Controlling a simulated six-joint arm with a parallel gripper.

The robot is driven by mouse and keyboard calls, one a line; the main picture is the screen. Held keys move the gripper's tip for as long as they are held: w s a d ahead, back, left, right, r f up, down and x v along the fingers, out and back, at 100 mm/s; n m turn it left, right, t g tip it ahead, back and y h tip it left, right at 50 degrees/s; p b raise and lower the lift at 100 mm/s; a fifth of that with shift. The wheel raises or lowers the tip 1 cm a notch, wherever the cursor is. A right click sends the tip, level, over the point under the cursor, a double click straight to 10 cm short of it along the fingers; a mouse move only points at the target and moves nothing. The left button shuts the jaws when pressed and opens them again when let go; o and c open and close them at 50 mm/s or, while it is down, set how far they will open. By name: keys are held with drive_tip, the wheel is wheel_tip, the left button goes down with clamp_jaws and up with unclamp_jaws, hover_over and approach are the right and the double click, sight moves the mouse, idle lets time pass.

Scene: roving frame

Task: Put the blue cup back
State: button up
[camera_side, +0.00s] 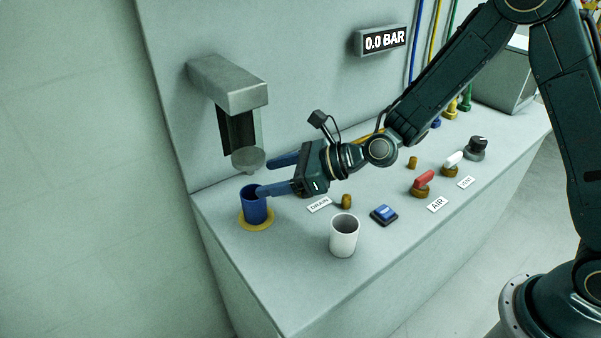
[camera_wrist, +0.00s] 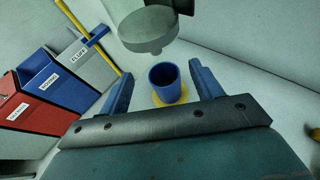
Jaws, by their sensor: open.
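The blue cup (camera_side: 257,210) stands upright on a round yellow pad (camera_side: 243,222) at the left end of the bench. My gripper (camera_side: 264,178) is open and reaches in from the right, with its near finger overlapping the cup's rim in the side view. In the wrist view the blue cup (camera_wrist: 167,88) shows between the two spread fingers, with a gap on each side. Its inside looks empty. The yellow pad (camera_wrist: 157,101) is partly hidden by the cup there.
A grey press-like fixture (camera_side: 229,85) overhangs the cup, its round head (camera_side: 248,160) close above. A white cup (camera_side: 344,238), a blue button (camera_side: 384,215) and red-handled valve (camera_side: 422,182) stand to the right. Labelled bins (camera_wrist: 50,82) show left in the wrist view.

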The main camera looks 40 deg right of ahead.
drive_tip(key=shift+r, duration=0.1)
drive_tip(key=s+d+r+n+g+h, duration=0.2)
drive_tip(key=s+d+r+n+h, duration=0.3)
drive_tip(key=s+d+r+n, duration=0.85)
drive_tip(key=s+d+n+g+h, duration=0.1)
drive_tip(key=s+d+n+h, duration=0.1)
drive_tip(key=s+d+n, duration=0.2)
drive_tip(key=s+d+n+g+h, duration=0.1)
drive_tip(key=s+d+n, duration=0.3)
drive_tip(key=s+n, duration=0.5)
drive_tip(key=s+h, duration=0.1)
drive_tip(key=s, duration=0.2)
drive_tip(key=shift+s+d+r+h, duration=0.15)
drive_tip(key=shift+s+d+h, duration=0.1)
drive_tip(key=shift+s+h, duration=0.1)
drive_tip(key=shift+o, duration=0.6)
drive_tip(key=shift+n, duration=0.25)
